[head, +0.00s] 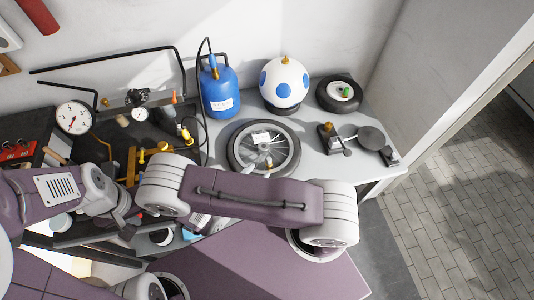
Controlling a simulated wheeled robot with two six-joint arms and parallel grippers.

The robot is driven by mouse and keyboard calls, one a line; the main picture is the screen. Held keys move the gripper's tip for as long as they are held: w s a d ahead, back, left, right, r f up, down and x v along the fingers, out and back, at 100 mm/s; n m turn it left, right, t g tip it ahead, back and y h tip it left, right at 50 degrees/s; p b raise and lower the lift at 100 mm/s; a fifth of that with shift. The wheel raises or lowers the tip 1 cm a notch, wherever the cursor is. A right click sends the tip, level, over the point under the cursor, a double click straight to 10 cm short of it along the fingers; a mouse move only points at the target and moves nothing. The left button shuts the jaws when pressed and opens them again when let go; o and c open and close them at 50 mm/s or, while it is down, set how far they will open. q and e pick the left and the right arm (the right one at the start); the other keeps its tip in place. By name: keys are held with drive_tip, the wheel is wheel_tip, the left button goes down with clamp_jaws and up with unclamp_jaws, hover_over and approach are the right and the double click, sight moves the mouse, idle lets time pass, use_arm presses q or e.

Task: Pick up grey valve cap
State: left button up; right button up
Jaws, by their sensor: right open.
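I cannot make out a grey valve cap in the head view; it is too small or hidden. A spoked wheel (236,158) lies flat on the bench behind my right arm, with a white label on it. A small wheel (324,93) with a green part at its hub lies at the back right. My left gripper (122,207) is over the left part of the bench, partly covered by my right arm's elbow; its fingertips are unclear. I see nothing held.
A blue gas bottle (221,91) and a white ball with blue spots (285,84) stand at the back. A black stand with a round grey plate (372,138) is at the right. A dial gauge (73,117), pipes and brass fittings crowd the left side.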

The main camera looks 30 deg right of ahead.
sight(267, 161)
drive_tip(key=x, duration=0.2)
drive_tip(key=p+x, duration=0.1)
drive_tip(key=x, duration=0.1)
drive_tip(key=shift+w+f, duration=0.1)
drive_tip(key=shift+w, duration=0.3)
drive_tip(key=shift+w+d+f+p, duration=0.1)
drive_tip(key=shift+d+p, duration=0.35)
drive_tip(key=shift+d, duration=0.05)
drive_tip(key=shift+w+d+f+p, duration=0.1)
drive_tip(key=shift+w+d+p, duration=0.05)
drive_tip(key=shift+d+p, duration=0.3)
drive_tip(key=x, duration=0.2)
drive_tip(key=shift+w+d+f, duration=0.1)
drive_tip(key=shift+w+f, duration=0.15)
drive_tip(key=shift+w+d+f, duration=0.15)
drive_tip(key=shift+w+f, duration=0.05)
drive_tip(key=shift+s+r, duration=0.15)
drive_tip(key=c, duration=0.6)
clamp_jaws()
use_arm(q)
wheel_tip(267, 161, up, 3)
drive_tip(key=shift+w, duration=0.15)
